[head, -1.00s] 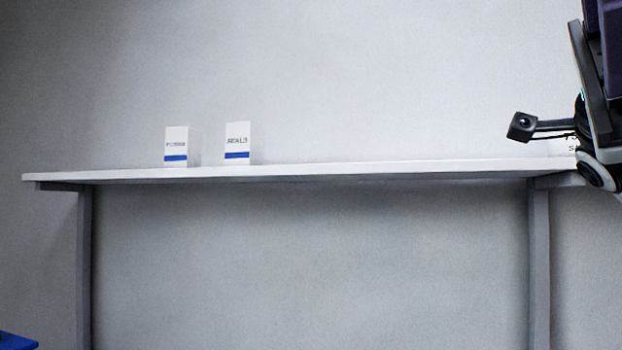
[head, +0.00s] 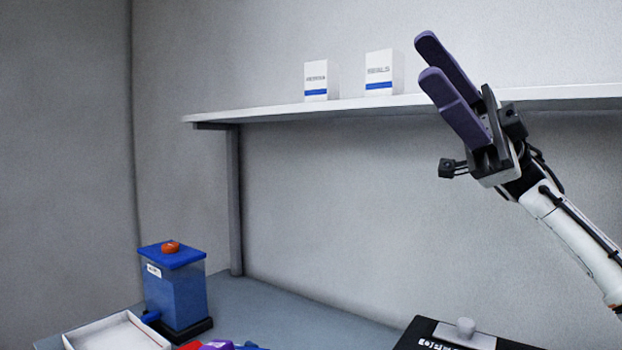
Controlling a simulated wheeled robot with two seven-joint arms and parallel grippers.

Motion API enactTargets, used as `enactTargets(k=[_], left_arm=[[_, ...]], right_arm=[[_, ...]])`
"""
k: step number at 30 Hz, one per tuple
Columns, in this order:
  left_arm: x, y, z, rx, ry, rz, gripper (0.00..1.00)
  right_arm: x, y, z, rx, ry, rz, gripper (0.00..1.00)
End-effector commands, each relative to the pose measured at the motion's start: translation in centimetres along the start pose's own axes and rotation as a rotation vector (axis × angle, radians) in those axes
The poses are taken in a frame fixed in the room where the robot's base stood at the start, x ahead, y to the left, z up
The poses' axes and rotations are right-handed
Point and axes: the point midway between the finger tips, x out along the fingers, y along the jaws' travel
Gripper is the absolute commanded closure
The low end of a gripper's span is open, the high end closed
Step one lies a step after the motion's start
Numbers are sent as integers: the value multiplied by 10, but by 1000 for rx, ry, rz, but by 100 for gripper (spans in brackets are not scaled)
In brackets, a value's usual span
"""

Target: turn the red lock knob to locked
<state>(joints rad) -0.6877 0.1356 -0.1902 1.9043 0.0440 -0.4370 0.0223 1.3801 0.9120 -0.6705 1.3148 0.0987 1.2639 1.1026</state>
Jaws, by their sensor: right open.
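A red-orange knob (head: 171,246) sits on the blue lid of a blue, see-through box (head: 176,290) at the lower left in the head view. I cannot tell which way the knob is turned. My right gripper (head: 427,56) has two purple fingers, apart and with nothing between them. It is raised at the upper right in front of the wall shelf, far from the knob and pointing up and left. My left gripper is not in view.
Two white boxes (head: 316,82) (head: 378,73) stand on the white shelf (head: 260,110). A white tray (head: 112,330) lies beside the blue box. A black device (head: 440,333) with a grey knob (head: 465,327) is at the bottom right. Purple and red items are cut off at the bottom. The grey worktop (head: 270,300) between is clear.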

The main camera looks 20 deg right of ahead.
Motion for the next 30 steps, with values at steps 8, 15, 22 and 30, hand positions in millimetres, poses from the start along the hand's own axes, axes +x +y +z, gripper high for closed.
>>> enactTargets(k=[8,15,22,30], left_arm=[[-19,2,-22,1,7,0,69],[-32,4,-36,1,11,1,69],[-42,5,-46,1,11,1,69],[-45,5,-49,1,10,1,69]], right_arm=[[10,-136,159,1,-375,-600,57],[-64,-229,253,15,-704,-1202,57],[-132,-247,282,29,-959,-1640,57],[-159,-247,289,30,-1073,-1799,57]])
